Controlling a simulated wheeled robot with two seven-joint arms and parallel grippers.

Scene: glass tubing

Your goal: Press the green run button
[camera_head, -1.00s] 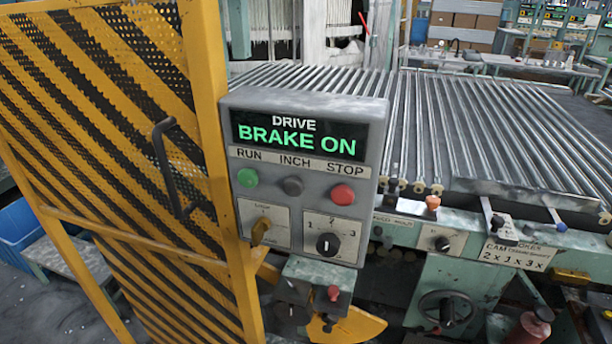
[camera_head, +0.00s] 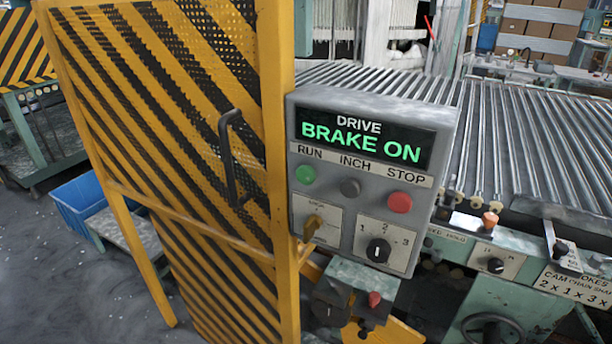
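The green run button (camera_head: 305,174) is at the left of the button row on a grey control box (camera_head: 372,105), under the label RUN. A grey inch button (camera_head: 350,188) and a red stop button (camera_head: 400,202) sit to its right. The display (camera_head: 360,140) above reads DRIVE BRAKE ON in white and green letters. Below are a yellow-brass switch (camera_head: 312,226) and a black rotary knob (camera_head: 378,250) on a plate marked 1, 2, 3. Neither of my grippers is in view.
A yellow guard door (camera_head: 170,120) with black stripes and a dark handle (camera_head: 228,160) stands directly left of the box. Metal rollers (camera_head: 520,140) stretch behind and to the right. A blue bin (camera_head: 82,205) and open floor (camera_head: 60,285) lie at the left.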

